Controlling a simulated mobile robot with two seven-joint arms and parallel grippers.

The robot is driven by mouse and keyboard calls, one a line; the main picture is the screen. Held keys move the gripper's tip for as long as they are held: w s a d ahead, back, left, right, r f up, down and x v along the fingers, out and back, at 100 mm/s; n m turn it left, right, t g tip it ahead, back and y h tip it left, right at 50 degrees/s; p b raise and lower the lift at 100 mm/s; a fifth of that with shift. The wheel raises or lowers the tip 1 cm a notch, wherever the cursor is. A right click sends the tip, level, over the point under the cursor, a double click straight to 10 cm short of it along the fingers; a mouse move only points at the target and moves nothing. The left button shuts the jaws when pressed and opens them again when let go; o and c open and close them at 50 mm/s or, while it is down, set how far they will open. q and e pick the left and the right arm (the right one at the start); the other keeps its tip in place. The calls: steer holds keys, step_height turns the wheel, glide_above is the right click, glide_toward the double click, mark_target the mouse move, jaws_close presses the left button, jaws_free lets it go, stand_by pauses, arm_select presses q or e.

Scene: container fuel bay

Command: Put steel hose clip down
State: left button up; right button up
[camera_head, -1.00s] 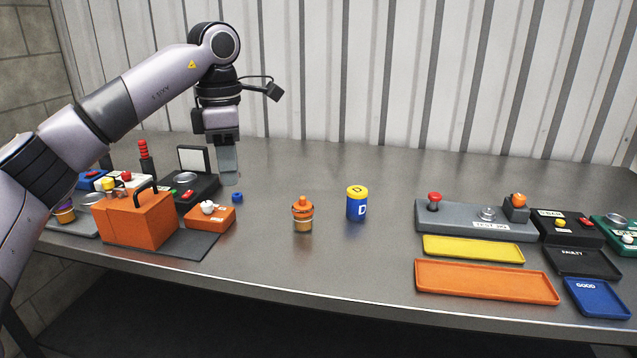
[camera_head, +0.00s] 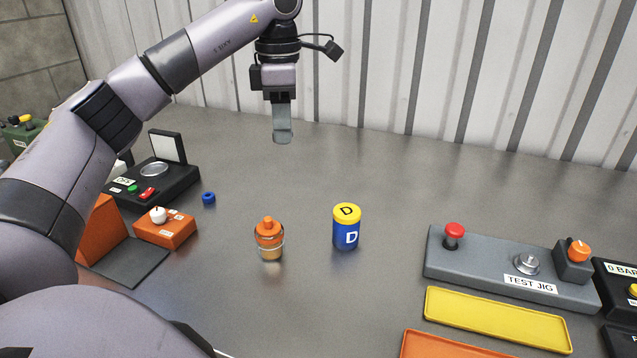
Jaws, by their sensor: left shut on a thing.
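My left gripper (camera_head: 282,128) points down above the far part of the grey steel table, near the corrugated wall. It is shut on a small steel-coloured thing at its fingertips, which I take for the steel hose clip (camera_head: 282,139); its shape is mostly hidden and hard to tell from the fingers. It hangs clear of the things standing on the table. My right gripper is out of view.
An orange-topped jar (camera_head: 268,239) with a wire ring around it stands beside a blue and yellow can (camera_head: 346,230). A blue ring (camera_head: 208,198) lies left. The test jig (camera_head: 490,263) and yellow tray (camera_head: 497,318) are right. The table's far middle is clear.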

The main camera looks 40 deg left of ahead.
arm_select(q)
steer(key=shift+r+p, duration=0.15)
steer(key=shift+p, duration=0.2)
steer(key=shift+d+r+m+p, duration=0.1)
steer(key=shift+m+p, duration=0.8)
steer(key=shift+p, duration=0.05)
steer(key=shift+s+m, duration=0.1)
steer(key=shift+m, duration=0.2)
jaws_close()
steer(key=shift+f, duration=0.4)
steer(key=b, duration=0.3)
glide_above(290, 228)
step_height(290, 228, down, 8)
steer(key=f, duration=0.1)
step_height(290, 228, down, 6)
steer(key=shift+r, duration=0.15)
step_height(290, 228, down, 5)
steer(key=shift+r, duration=0.1)
